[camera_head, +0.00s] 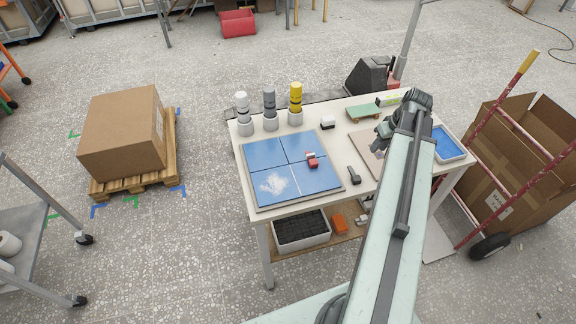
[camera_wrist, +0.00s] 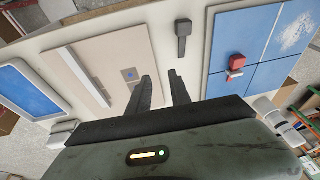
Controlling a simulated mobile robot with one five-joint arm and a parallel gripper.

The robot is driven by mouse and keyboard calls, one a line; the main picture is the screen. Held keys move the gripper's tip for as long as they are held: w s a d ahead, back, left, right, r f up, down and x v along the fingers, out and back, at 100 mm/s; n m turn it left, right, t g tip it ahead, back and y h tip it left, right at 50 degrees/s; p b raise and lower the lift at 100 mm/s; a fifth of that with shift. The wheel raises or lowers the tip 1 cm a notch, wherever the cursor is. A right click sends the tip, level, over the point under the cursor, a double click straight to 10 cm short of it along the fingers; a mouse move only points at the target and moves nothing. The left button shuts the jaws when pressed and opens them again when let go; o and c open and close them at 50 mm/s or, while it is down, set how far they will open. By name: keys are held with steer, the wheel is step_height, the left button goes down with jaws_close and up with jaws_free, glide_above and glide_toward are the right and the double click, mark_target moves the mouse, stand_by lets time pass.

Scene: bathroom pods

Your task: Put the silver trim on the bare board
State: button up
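In the head view the board (camera_head: 365,146) is partly hidden by my arm, and the trim cannot be made out.
A blue tiled panel (camera_head: 262,155) with a red-and-grey tool (camera_head: 312,161) fills the table's left. A dark-handled tool (camera_head: 353,175) lies between panel and board. Several bottles (camera_head: 269,100) stand behind. A blue tray (camera_head: 448,146) is at the right, beside a hand truck (camera_head: 500,145).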

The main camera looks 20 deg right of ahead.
steer(key=w+a+g, duration=0.1)
steer(key=a, duration=1.8)
steer(key=w+a+g, duration=0.2)
steer(key=a, duration=1.7)
steer(key=shift+w+a+f+h, duration=0.3)
steer(key=shift+a+f+h, duration=0.05)
steer(key=shift+f+h, duration=0.1)
steer(key=shift+f+b, duration=0.65)
steer(key=shift+f, duration=0.05)
